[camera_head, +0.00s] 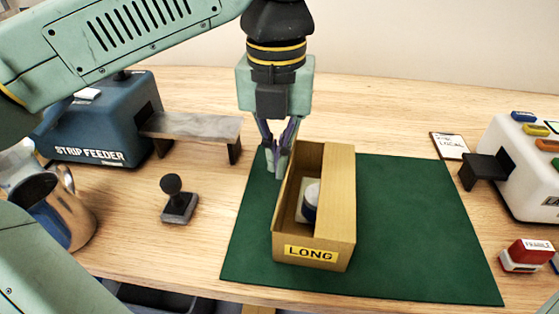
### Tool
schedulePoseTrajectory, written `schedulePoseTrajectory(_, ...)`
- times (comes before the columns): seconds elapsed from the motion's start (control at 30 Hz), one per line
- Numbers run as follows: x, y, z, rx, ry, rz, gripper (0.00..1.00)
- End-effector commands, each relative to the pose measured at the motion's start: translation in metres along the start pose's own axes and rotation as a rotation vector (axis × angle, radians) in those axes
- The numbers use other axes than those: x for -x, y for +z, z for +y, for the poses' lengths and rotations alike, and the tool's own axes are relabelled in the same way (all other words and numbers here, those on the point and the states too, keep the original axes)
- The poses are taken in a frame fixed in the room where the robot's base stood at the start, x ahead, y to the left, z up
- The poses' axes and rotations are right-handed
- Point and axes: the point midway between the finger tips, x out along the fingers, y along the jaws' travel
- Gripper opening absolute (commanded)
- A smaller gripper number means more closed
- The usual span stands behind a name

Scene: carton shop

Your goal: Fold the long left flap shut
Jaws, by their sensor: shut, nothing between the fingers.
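An open brown carton (313,238) with a yellow LONG label on its front stands on a green mat. Its long left side (284,205) shows as a narrow upright strip; I cannot tell exactly where the left flap's fold line runs. A long panel (340,195) at the right covers part of the opening. A white and dark blue round item (312,200) shows inside the carton. My gripper (280,168) points down at the carton's back left corner, fingers together and empty. It appears close to the left side; whether it touches is unclear.
A blue strip feeder (100,125) with a grey shelf (195,128) stands at the left, with a black stamp (178,200) in front. A metal jug (55,205) is at the far left. A white machine (515,165) and red stamp (528,255) are at the right. The mat's right half (415,220) is clear.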

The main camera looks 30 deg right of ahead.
Motion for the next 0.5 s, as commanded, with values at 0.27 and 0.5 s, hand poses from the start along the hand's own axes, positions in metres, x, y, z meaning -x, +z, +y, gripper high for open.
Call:
schedulePoseTrajectory(0.27,-0.0001,-0.0001,-0.0004,0.001,0.0,0.0,0.0)
schedulePoseTrajectory(0.5,0.0,-0.0003,-0.0061,0.0,0.001,0.0,0.0)
